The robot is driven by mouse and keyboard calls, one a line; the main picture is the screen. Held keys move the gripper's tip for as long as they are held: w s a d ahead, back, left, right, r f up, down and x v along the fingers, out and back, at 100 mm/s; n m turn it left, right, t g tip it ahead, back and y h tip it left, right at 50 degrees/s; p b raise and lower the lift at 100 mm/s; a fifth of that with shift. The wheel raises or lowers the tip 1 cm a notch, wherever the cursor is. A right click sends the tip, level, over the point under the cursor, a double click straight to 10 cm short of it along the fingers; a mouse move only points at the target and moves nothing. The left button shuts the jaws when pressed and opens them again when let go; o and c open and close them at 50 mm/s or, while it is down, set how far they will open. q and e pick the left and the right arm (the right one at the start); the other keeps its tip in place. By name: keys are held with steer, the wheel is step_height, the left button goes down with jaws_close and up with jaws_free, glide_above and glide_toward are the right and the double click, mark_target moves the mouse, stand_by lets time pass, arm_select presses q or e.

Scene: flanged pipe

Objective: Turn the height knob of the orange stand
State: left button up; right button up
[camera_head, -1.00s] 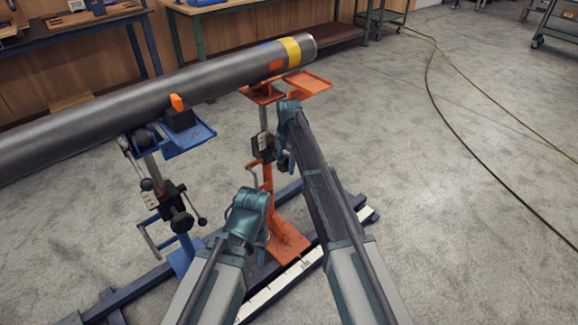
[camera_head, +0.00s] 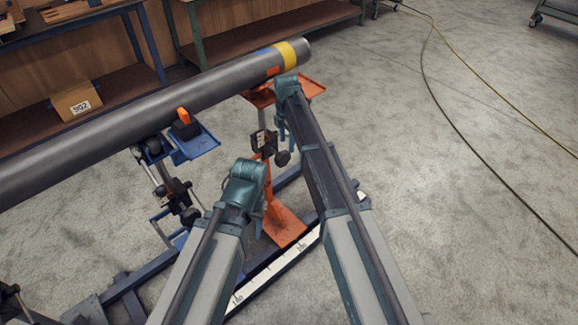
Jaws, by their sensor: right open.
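The orange stand (camera_head: 284,227) stands under the right end of the grey pipe (camera_head: 110,122). Its orange tray (camera_head: 311,84) shows beside the pipe end. A black clamp block with a pale label (camera_head: 263,142) sits on its post. A round black knob (camera_head: 283,158) sticks out to the right of that block. My right gripper (camera_head: 282,132) hangs below its wrist, just above the knob, apparently apart from it. It is open, though its fingers are small and partly hidden. My left arm ends in front of the stand's lower post; its wrist hides most of that gripper.
A blue stand (camera_head: 196,146) with dark knobs holds the pipe on the left. A blue base rail with a white scale (camera_head: 280,268) runs along the floor. Benches line the back. The floor on the right is open, with a cable (camera_head: 432,100) across it.

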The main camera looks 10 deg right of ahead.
steer(key=s+r+m+p, duration=0.3)
steer(key=s+m, duration=0.1)
steer(key=s, duration=0.3)
steer(key=s+a+r+m+p, duration=0.1)
steer(key=s+r+m+p, duration=0.2)
steer(key=s, duration=0.5)
steer(key=s+r+m+p, duration=0.2)
steer(key=s+m, duration=0.4)
steer(key=s, duration=0.1)
steer(key=shift+s+a+r+h+p, duration=0.2)
steer(key=shift+a+r+h+p, duration=0.05)
steer(key=shift+r+h+p, duration=0.15)
